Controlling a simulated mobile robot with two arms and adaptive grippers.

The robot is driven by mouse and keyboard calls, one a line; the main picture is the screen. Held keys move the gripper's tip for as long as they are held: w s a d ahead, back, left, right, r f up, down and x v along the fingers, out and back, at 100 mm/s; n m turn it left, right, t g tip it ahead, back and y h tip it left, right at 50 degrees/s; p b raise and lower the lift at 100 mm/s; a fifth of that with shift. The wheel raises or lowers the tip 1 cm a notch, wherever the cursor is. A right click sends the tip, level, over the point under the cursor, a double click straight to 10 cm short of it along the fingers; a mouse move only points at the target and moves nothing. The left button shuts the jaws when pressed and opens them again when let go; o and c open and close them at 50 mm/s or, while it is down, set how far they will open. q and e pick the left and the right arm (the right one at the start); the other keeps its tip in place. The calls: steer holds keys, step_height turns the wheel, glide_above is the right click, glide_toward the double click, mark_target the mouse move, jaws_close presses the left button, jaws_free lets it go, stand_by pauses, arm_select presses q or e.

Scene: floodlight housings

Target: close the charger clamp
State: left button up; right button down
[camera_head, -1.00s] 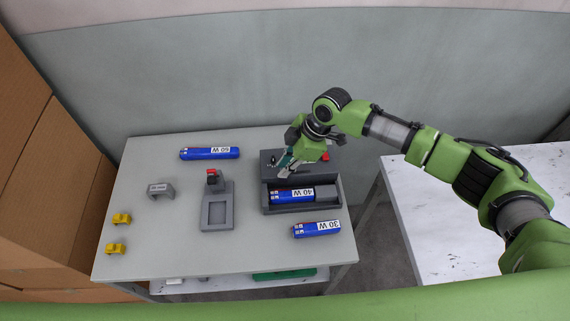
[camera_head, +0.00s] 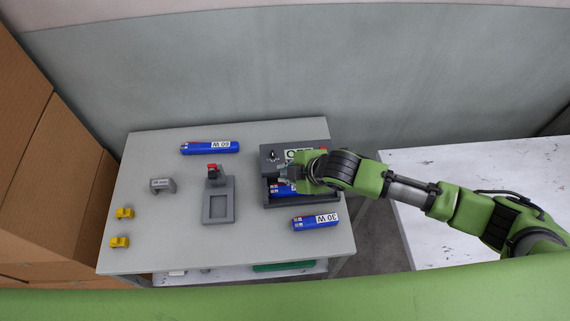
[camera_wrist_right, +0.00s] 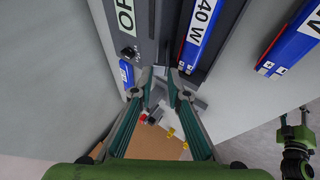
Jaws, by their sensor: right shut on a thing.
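My right gripper (camera_head: 283,172) is over the left part of the bay. In the wrist view its fingers (camera_wrist_right: 161,84) are shut on a small grey part at the charger's end, which I take to be the clamp. The fingers hide most of it.
A 30 W battery (camera_head: 315,223) lies just in front of the charger, and a 60 W battery (camera_head: 209,148) at the back. A grey fixture with a red knob (camera_head: 218,207), a grey bracket (camera_head: 162,185) and two yellow pieces (camera_head: 120,242) are to the left. Free table lies between them.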

mark_target(287, 204)
steer(key=s+f+t+b, duration=0.1)
steer(key=t, duration=0.1)
steer(key=s+f+n+t+b, duration=0.1)
steer(key=s, duration=0.1)
steer(key=shift+t+y+b, duration=0.3)
steer(key=shift+t+b, duration=0.05)
steer(key=shift+t, duration=0.05)
steer(key=shift+s+f+b, duration=0.45)
steer(key=shift+s+f, duration=0.1)
steer(key=shift+f, duration=0.3)
steer(key=shift+s+d+f+b, duration=0.1)
steer(key=shift+s+f+b, duration=0.05)
steer(key=shift+f+b, duration=0.15)
steer(key=c, duration=2.8)
jaws_free()
steer(key=shift+s, duration=0.1)
steer(key=o, duration=0.7)
steer(key=shift+r, duration=0.15)
steer(key=shift+o, duration=0.3)
steer(key=shift+w, duration=0.25)
